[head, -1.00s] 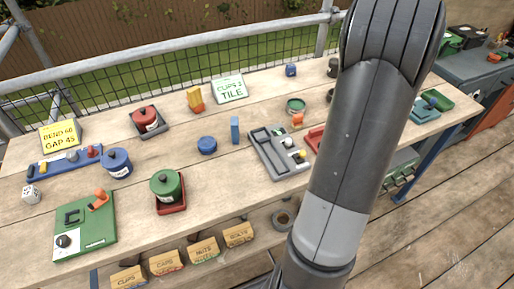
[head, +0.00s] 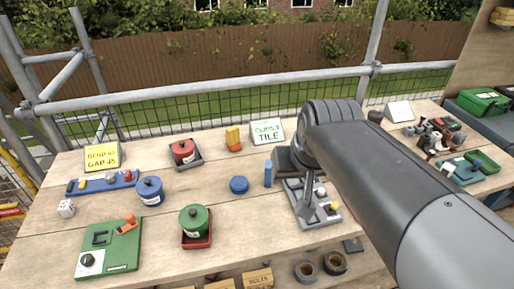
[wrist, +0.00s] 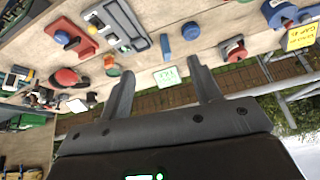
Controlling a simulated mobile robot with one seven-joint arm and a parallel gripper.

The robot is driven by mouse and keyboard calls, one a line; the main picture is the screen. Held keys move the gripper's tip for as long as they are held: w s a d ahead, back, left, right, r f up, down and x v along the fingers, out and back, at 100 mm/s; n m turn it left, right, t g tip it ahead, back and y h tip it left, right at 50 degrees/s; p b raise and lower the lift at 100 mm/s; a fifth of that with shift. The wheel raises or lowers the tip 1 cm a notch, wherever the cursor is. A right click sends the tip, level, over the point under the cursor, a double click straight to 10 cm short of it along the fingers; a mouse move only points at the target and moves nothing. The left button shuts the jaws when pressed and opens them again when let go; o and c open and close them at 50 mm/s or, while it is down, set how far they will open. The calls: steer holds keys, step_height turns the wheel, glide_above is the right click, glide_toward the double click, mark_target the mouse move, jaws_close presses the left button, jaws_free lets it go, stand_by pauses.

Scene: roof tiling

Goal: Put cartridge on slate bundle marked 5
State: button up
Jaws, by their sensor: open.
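My gripper (wrist: 161,72) is open in the wrist view, its two fingers spread with nothing held between them. In the head view my arm reaches in from the right over the bench and covers part of it. I cannot make out which object is the cartridge. A small upright blue block (head: 268,173) stands left of a grey tray (head: 318,219); it also shows in the wrist view (wrist: 165,47), beyond the fingers. No slate bundle with a readable 5 can be picked out; small markings are too blurred, and my arm hides part of the bench.
A TILE sign (head: 267,132) stands at the back. Scaffold rails (head: 215,88) run behind. Several dark items (head: 435,136) crowd the right end.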

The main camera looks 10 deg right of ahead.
steer(key=s+a+f+n, duration=0.1)
steer(key=s+a+f, duration=0.1)
steer(key=s+a, duration=0.1)
steer(key=shift+s+a+f, duration=0.15)
steer(key=shift+s, duration=0.6)
stand_by(0.7)
